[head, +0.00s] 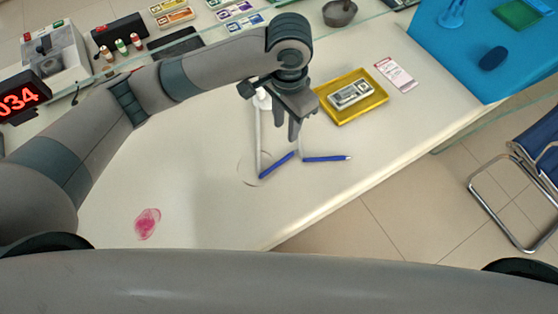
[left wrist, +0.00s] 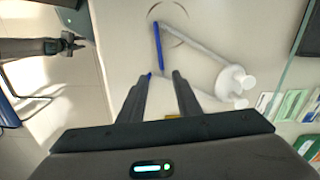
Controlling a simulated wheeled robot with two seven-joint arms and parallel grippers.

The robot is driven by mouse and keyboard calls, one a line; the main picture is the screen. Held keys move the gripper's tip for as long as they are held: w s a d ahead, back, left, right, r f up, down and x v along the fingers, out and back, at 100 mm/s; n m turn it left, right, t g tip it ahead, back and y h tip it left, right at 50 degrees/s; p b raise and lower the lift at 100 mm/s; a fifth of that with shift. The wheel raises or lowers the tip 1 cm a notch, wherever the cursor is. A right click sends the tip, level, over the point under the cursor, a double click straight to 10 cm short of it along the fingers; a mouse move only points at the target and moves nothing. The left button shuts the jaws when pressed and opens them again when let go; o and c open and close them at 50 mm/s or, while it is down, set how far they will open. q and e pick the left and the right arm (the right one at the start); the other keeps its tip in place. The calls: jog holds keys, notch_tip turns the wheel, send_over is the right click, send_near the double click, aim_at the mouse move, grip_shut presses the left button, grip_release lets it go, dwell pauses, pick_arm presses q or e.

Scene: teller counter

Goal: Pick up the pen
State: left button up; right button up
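Two blue pens lie on the pale counter (head: 190,190), each with one end at a thin white rod or cord. One pen (head: 276,166) slants at the left and the other (head: 326,158) points right. The left wrist view shows the slanted pen (left wrist: 158,45) lengthwise; only a blue bit of the other (left wrist: 149,75) shows by a fingertip. My left gripper (head: 295,135) is open and empty, pointing down just above the pens' near ends; its fingers stand apart in the left wrist view (left wrist: 163,80). What seems my right gripper (left wrist: 72,42) is small there, its fingers unclear.
A yellow tray (head: 378,99) with a grey device stands just behind the pens. White upright bases (left wrist: 230,80) sit beside the gripper. A blue surface (head: 440,50) lies at right. The front counter is mostly clear.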

pick_arm(q)
jog(key=p, duration=0.2)
send_over(285, 158)
notch_tip(285, 158, down, 10)
jog(key=shift+s+r, duration=0.1)
jog(key=shift+f, duration=0.35)
jog(key=shift+f+p, duration=1)
jog(key=shift+f, duration=1.2)
grip_shut()
